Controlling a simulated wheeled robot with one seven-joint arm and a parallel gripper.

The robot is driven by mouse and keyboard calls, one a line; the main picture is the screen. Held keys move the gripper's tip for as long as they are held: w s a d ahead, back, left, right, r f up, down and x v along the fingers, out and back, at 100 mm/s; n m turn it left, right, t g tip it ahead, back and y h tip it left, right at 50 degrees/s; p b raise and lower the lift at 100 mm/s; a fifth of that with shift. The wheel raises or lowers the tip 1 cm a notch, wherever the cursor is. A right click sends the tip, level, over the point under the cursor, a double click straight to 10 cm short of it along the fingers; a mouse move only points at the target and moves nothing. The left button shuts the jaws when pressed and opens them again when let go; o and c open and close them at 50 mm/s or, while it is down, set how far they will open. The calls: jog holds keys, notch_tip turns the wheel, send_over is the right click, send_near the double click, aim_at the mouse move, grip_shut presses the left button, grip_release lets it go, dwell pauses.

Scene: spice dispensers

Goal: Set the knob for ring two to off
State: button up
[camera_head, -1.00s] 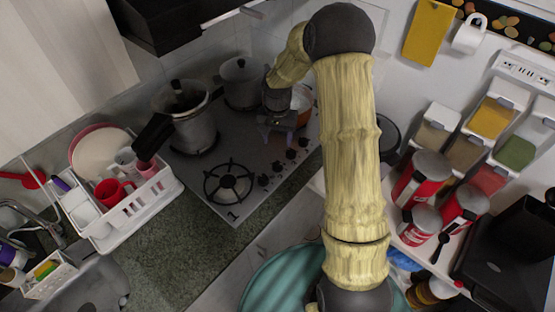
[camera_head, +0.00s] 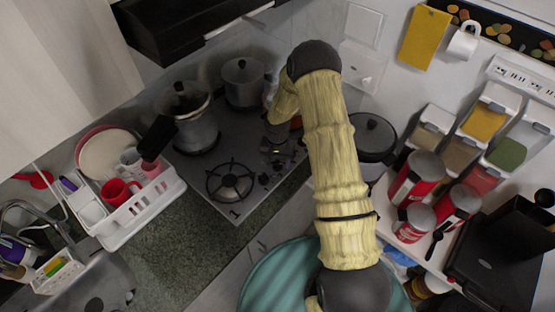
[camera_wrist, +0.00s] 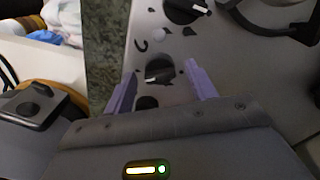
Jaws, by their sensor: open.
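The stove's control panel carries a row of black knobs with light pointers. In the wrist view one knob (camera_wrist: 160,71) lies between my gripper's (camera_wrist: 160,76) two purple fingers, which are spread apart. I see no clear contact with it. A second knob (camera_wrist: 187,10) is above, and a third (camera_wrist: 147,103) is partly hidden by my gripper. A curved mark is printed beside the middle knob; I cannot tell which ring it belongs to.
Another pot (camera_head: 373,136) is right of my arm. A dish rack (camera_head: 140,208) stands left, and red cans (camera_head: 416,178) and spice dispensers stand right. The front-left burner (camera_head: 229,180) is bare.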

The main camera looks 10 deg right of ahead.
jog(key=c, duration=1)
